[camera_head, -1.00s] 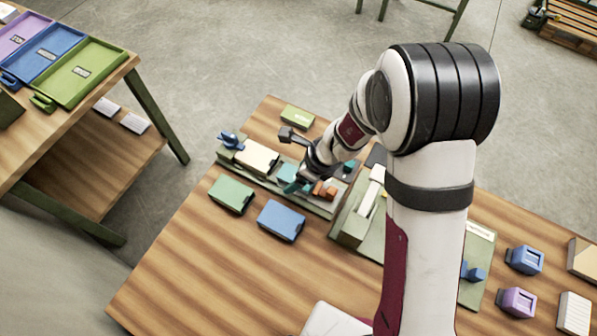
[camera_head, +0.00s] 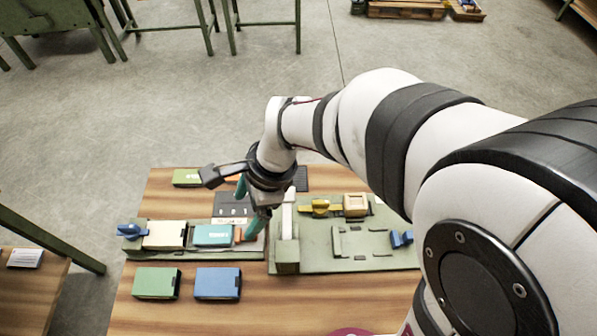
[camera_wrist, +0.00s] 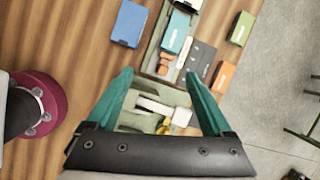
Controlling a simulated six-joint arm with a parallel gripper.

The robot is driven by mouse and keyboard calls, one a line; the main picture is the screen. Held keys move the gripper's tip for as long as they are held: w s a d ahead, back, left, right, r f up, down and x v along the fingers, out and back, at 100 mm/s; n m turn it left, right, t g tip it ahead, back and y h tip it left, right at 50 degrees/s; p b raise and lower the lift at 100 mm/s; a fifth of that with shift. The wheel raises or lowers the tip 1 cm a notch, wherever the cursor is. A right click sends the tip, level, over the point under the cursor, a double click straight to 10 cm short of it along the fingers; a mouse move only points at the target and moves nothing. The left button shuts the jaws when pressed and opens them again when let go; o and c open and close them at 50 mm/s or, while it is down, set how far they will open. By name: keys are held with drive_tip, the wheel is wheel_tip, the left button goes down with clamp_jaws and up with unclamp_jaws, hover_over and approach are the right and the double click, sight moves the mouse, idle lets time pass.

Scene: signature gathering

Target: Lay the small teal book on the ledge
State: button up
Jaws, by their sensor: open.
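The small teal book (camera_head: 212,235) lies flat on the long green ledge (camera_head: 195,255), just right of a cream book (camera_head: 165,235). It also shows in the wrist view (camera_wrist: 175,32), with a pale label on its cover. My gripper (camera_head: 246,215) is open and empty. It is to the right of the teal book, above the gap between the ledge and the green fixture board. In the wrist view its teal fingers (camera_wrist: 159,76) are spread wide, and the book is beyond them, apart from both. My wrist hides part of the area behind the ledge's right end.
Orange blocks (camera_head: 239,235) sit right of the teal book. A blue clamp (camera_head: 132,231) stands at the ledge's left end. Green (camera_head: 156,283) and blue (camera_head: 218,283) books lie in front. The fixture board (camera_head: 345,262) at right carries a yellow clamp (camera_head: 320,208).

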drive_tip(key=s+d+r+n+h, duration=0.1)
drive_tip(key=s+d+r+n, duration=0.1)
drive_tip(key=s+d+n, duration=0.2)
drive_tip(key=s+d+r+n+h, duration=0.1)
drive_tip(key=s+d+r+n, duration=0.1)
drive_tip(key=s+d+n, duration=0.3)
drive_tip(key=s+d, duration=0.4)
drive_tip(key=d, duration=0.1)
drive_tip(key=shift+s+d+r, duration=0.2)
drive_tip(key=shift+d+r, duration=0.05)
drive_tip(key=shift+d, duration=0.05)
